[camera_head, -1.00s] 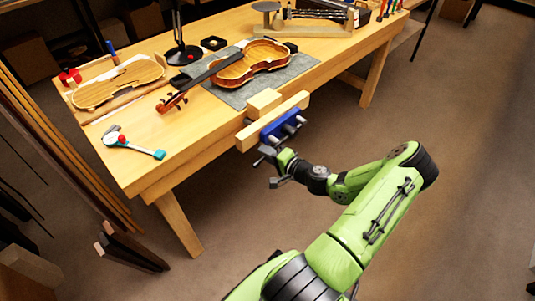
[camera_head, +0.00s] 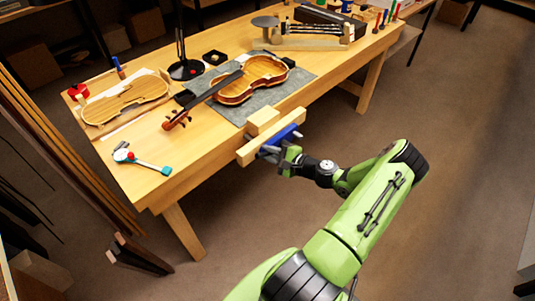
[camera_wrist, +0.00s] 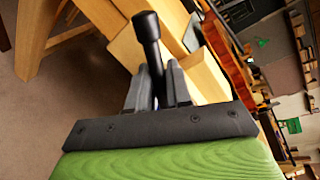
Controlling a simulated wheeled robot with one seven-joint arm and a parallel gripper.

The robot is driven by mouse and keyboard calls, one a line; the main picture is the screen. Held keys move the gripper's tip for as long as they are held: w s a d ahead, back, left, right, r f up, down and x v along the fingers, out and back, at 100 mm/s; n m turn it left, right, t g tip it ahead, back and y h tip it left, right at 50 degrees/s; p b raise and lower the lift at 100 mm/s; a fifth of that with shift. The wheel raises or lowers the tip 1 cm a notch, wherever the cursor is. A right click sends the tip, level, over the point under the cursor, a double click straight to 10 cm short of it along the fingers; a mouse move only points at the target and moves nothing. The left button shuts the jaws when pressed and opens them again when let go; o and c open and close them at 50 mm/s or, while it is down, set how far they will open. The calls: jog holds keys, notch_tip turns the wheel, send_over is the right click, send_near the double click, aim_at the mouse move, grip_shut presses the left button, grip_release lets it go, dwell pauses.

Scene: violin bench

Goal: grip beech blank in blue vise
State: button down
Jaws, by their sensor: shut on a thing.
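The beech blank (camera_head: 263,120) is a pale block at the bench's front edge, behind the long wooden jaw of the vise (camera_head: 262,142). I cannot tell whether the jaw presses on it. Blue metal of the vise (camera_head: 284,138) shows in front of this jaw. My gripper (camera_head: 285,158) is at the front of the vise, below the blue part. In the wrist view, my gripper (camera_wrist: 158,88) is shut on the vise's dark handle bar (camera_wrist: 152,55), whose round knob sticks out past the fingers. In the head view the handle is mostly hidden.
A violin (camera_head: 248,80) lies on a grey mat (camera_head: 305,78) behind the vise. A violin plate (camera_head: 125,100) and a teal-and-white tool (camera_head: 140,160) lie on the bench's left. A black lamp (camera_head: 186,68) stands farther back. The floor right of the bench is clear.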

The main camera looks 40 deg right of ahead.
jog(key=shift+d+r+m+y+p, duration=0.3)
jog(key=shift+d+r+m+p, duration=0.25)
jog(key=shift+r+m, duration=0.35)
jog(key=shift+d, duration=0.1)
jog(key=c, duration=1.2)
grip_release()
jog(key=p+v, duration=0.1)
jog(key=v, duration=1.4)
jog(key=shift+s, duration=0.4)
